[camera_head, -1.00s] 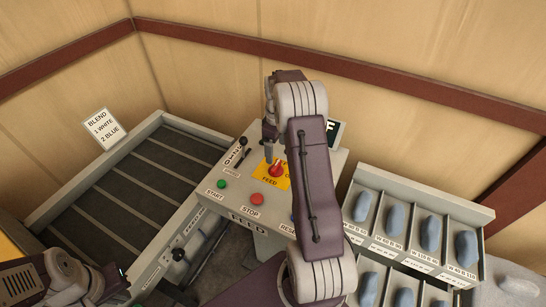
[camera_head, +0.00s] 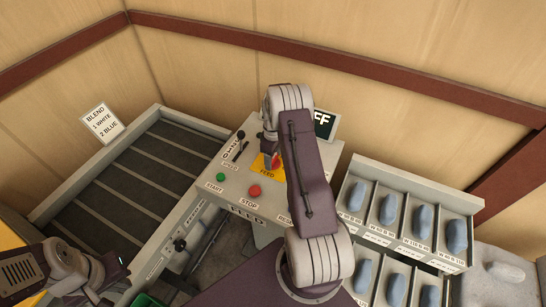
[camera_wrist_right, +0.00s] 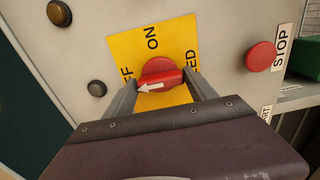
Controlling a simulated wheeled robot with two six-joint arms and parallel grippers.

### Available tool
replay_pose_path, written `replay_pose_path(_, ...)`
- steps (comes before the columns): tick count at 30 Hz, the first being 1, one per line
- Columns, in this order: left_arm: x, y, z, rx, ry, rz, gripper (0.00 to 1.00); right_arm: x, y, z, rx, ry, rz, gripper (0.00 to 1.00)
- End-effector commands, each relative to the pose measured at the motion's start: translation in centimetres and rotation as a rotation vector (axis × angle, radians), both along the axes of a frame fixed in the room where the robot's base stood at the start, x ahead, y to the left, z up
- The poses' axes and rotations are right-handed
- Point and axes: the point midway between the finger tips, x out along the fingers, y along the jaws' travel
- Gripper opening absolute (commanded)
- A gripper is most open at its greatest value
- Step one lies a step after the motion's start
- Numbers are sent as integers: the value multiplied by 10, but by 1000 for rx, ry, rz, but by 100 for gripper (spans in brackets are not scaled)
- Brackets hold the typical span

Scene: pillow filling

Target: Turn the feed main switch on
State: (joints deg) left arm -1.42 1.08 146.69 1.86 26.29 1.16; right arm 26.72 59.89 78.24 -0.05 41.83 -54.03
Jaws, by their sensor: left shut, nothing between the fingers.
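The feed main switch is a red rotary knob on a yellow plate (camera_head: 258,163) on the grey FEED control box (camera_head: 220,205). In the right wrist view the knob (camera_wrist_right: 160,75) has a white arrow pointing left towards the partly covered OFF label; ON is printed above it. My right gripper (camera_wrist_right: 160,82) is open around the knob, one finger at each end of its bar; I cannot tell whether they touch it. In the head view my right arm covers part of the box. My left gripper (camera_head: 118,277) is shut and empty at the lower left, its fingertips hard to make out.
A green START button (camera_head: 220,177), a red STOP button (camera_head: 254,191) and a black slider (camera_head: 240,150) are near the switch. A display (camera_head: 325,123) reads "FF", partly hidden. Bins with blue pieces (camera_head: 422,221) stand right; an empty slatted tray (camera_head: 130,180) lies left.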

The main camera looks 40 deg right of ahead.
Motion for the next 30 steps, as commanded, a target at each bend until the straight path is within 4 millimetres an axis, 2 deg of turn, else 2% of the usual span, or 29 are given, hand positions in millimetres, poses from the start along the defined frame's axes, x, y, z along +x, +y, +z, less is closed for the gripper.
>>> replay_pose_path(1,0,0,0,0,0,0,0,0,0,0,0,0,0,47)
replay_pose_path(3,0,0,0,0,0,0,0,0,0,0,-1,0,0,28)
replay_pose_path(4,0,0,0,0,0,0,0,0,0,0,0,-1,0,21)
replay_pose_path(17,0,0,-3,0,0,0,0,1,-1,0,-1,-2,-42,21)
replay_pose_path(23,0,0,-11,0,0,0,0,1,-1,0,-1,-4,-160,21)
replay_pose_path(30,0,0,-22,0,0,0,0,1,-1,0,-2,-4,-378,21)
